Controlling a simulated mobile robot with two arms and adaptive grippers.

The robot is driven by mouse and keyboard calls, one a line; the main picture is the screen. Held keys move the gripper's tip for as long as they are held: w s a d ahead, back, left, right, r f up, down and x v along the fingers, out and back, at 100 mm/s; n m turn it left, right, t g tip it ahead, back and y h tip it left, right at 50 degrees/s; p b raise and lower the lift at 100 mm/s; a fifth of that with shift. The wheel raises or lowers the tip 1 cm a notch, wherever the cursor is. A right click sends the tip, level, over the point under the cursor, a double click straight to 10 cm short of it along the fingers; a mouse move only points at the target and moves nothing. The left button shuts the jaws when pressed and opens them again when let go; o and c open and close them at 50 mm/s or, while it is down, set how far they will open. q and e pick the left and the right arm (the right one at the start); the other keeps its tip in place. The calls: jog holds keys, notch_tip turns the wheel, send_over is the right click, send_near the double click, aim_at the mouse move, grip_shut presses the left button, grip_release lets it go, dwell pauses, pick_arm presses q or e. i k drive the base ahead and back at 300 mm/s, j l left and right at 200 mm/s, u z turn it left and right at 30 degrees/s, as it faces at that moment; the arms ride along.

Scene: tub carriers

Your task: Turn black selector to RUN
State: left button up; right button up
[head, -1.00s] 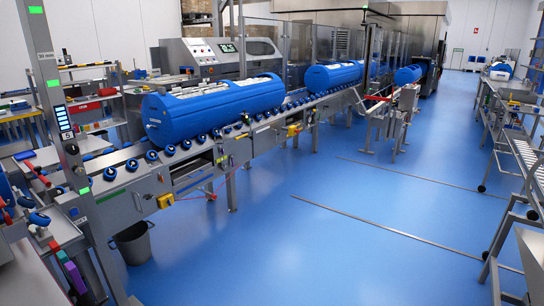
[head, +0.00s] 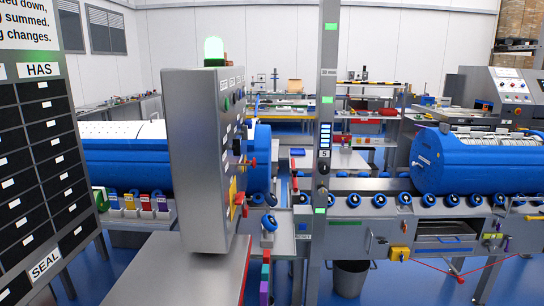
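A grey control cabinet (head: 195,160) with a lit green lamp (head: 214,50) on top stands left of centre in the head view. Its control face is turned to the right and seen almost edge-on, with small dark knobs, a green button (head: 226,103) and a red and yellow switch (head: 236,200) sticking out. A grey post (head: 326,120) stands right of the cabinet and carries a lit display (head: 325,137) with a dark round control (head: 322,168) below it. I cannot tell which control is the black selector or read its setting. Neither gripper is in view.
A black slotted board (head: 40,150) fills the left edge. A bare grey tabletop (head: 170,275) lies in front of the cabinet. A blue tub (head: 470,160) rests on the roller line at right, and another blue tub (head: 125,155) is partly behind the cabinet. A bin (head: 350,278) stands below the post.

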aim_at(236, 147)
jog(key=i+l+u, duration=0.2)
jog(key=u, duration=0.2)
jog(key=i+l+u, duration=0.15)
jog(key=l+u, duration=0.2)
jog(key=i+l+u, duration=0.1)
jog(key=l+u, duration=0.7)
jog(key=i+j, duration=0.05)
